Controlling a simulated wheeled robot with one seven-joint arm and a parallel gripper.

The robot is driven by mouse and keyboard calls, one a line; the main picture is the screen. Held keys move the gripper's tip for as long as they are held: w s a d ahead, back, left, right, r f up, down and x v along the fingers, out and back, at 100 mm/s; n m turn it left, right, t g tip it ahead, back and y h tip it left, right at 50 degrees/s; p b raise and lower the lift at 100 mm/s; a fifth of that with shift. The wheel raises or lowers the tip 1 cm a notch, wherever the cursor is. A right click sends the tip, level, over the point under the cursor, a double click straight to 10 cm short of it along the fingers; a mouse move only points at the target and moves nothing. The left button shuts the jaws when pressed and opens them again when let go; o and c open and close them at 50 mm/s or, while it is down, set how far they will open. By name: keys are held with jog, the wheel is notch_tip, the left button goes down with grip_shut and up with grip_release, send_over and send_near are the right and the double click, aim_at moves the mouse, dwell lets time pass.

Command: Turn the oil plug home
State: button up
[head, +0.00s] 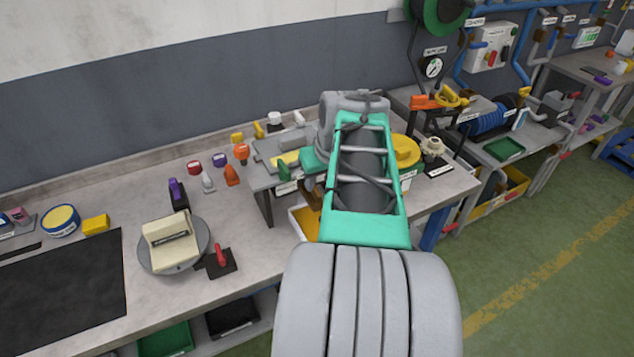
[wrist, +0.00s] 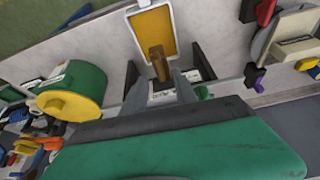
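My gripper (wrist: 160,78) shows in the wrist view with its two grey fingers apart. A brown piece (wrist: 158,63) stands between and just beyond the fingertips, narrower than the gap. It may be the oil plug, but I cannot read its label. I cannot tell whether a finger touches it. A dark plate with a white label shows behind the fingers. In the head view my green and grey arm covers most of this spot. A brown bit (head: 313,198) shows beside the arm, above a yellow tray (head: 303,224).
The round turntable (head: 143,262) with a cream block stands left on the bench, beside a red-handled piece (head: 221,258). A yellow round part (head: 405,150) sits right of my arm. Small coloured tools stand along the back.

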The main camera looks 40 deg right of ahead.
aim_at(316, 189)
jog(key=x, duration=0.5)
jog(key=shift+d+f+p, duration=0.1)
jog(key=shift+p, duration=0.3)
jog(key=shift+c, duration=0.2)
grip_shut()
